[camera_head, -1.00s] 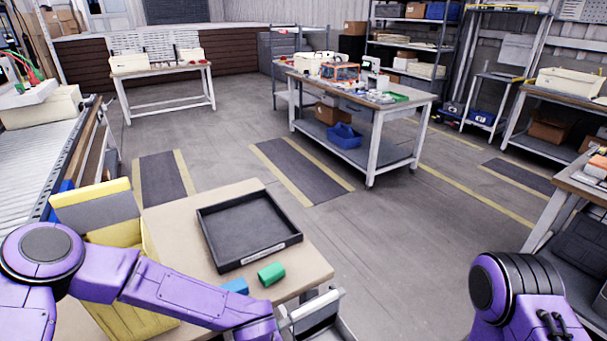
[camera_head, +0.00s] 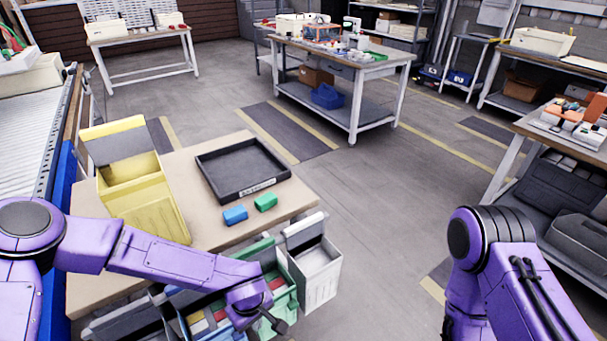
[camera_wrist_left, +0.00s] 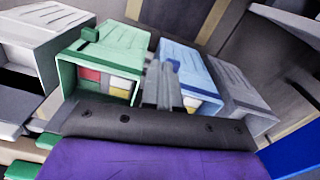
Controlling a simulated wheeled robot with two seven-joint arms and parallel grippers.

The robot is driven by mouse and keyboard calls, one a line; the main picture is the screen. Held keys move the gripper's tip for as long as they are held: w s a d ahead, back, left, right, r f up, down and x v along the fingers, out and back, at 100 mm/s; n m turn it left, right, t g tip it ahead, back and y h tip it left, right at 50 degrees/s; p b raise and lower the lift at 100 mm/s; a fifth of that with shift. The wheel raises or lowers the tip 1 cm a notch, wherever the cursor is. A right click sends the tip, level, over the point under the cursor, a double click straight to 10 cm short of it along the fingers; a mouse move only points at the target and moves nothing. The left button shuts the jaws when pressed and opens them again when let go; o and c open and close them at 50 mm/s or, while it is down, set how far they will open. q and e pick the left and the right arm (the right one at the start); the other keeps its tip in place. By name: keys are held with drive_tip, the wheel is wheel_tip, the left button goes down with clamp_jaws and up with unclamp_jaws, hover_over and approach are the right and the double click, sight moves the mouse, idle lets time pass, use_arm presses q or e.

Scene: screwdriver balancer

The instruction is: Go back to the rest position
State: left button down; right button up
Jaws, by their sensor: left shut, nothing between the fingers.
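My left gripper (camera_head: 277,323) is at the bottom middle of the head view, at the end of my purple left arm. It is over the row of bins and looks shut and empty. In the left wrist view the narrow fingers (camera_wrist_left: 163,85) are together, in front of a green bin (camera_wrist_left: 110,62) and a blue bin (camera_wrist_left: 190,72). I cannot tell whether they touch a bin. My right arm (camera_head: 500,260) is folded at the lower right. Its gripper is out of view.
A worktable (camera_head: 188,165) holds a black tray (camera_head: 205,187), a yellow bin (camera_head: 137,184), a blue block (camera_head: 235,215) and a green block (camera_head: 265,202). A grey bin (camera_head: 322,278) hangs past its front edge. Open floor (camera_head: 375,200) lies to the right.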

use_arm(q)
drive_tip(key=s+a+f+m+t+y, duration=0.1)
drive_tip(key=s+a+f, duration=0.3)
drive_tip(key=s+a, duration=0.5)
drive_tip(key=s+a+f+m+t+y, duration=0.1)
drive_tip(key=s+a+f, duration=0.3)
drive_tip(key=s+a, duration=0.5)
drive_tip(key=shift+a+f+t+y, duration=0.3)
drive_tip(key=shift+t+y, duration=0.1)
drive_tip(key=shift+y, duration=0.2)
drive_tip(key=shift+d, duration=0.1)
idle(0.7)
